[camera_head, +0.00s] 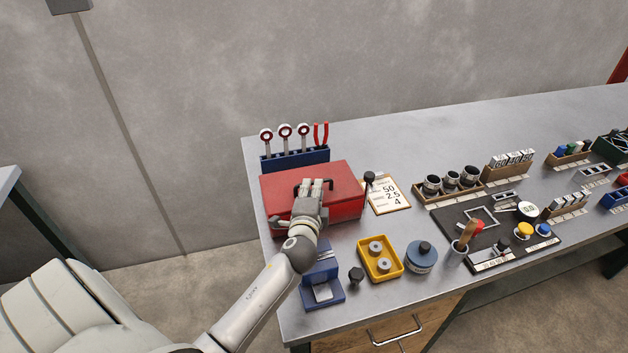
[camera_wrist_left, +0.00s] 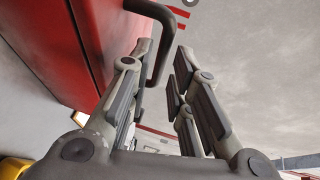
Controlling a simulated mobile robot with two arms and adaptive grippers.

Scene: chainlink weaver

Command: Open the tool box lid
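The red tool box (camera_head: 283,194) stands at the left end of the grey table, its lid closed. Its dark handle (camera_head: 301,188) is on the top. My left gripper (camera_head: 317,185) is over the lid beside the handle. In the left wrist view the handle (camera_wrist_left: 160,38) rises from the red box (camera_wrist_left: 75,40) at the fingers' far end. My left gripper (camera_wrist_left: 162,65) is open there, with a gap between its fingers. One finger is close to the handle; whether it touches I cannot tell. My right gripper is not in view.
A blue rack (camera_head: 295,159) with wrenches and red-handled pliers stands behind the box. A blue fixture (camera_head: 322,288), a yellow tray (camera_head: 380,276) and a blue round container (camera_head: 421,262) sit in front and right. A label board (camera_head: 388,208) lies right of the box.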

